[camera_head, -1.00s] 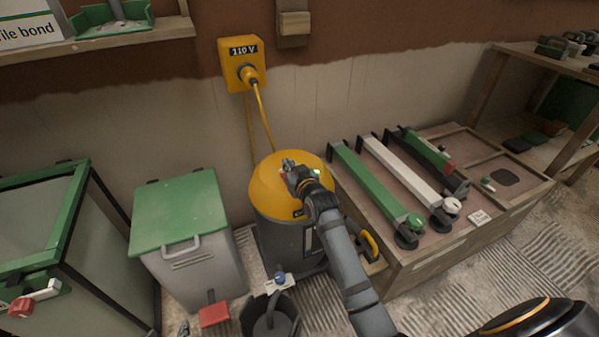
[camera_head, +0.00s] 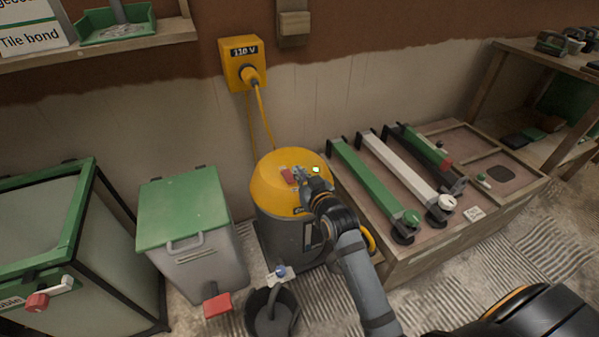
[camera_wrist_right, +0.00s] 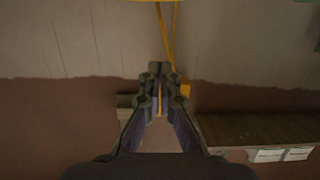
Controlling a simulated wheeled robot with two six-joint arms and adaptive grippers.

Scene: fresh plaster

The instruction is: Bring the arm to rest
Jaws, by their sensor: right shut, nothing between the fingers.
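My right gripper (camera_head: 303,174) is in front of and over the yellow top of the vacuum-like drum (camera_head: 270,186) in the head view. In the right wrist view the gripper (camera_wrist_right: 154,68) is shut, with its fingertips together and nothing held. That view looks toward the plaster wall, upside down. A small red switch (camera_head: 287,176) and a lit pale green lamp (camera_head: 316,169) show on the drum's top beside the gripper. My left gripper is not in view.
A grey bin with a green lid (camera_head: 183,208) and a red pedal stands left. A black bucket (camera_head: 270,318) is in front. A wooden bench (camera_head: 425,245) with long tools stands right. A yellow 110 V box (camera_head: 241,62) with a cable is on the wall.

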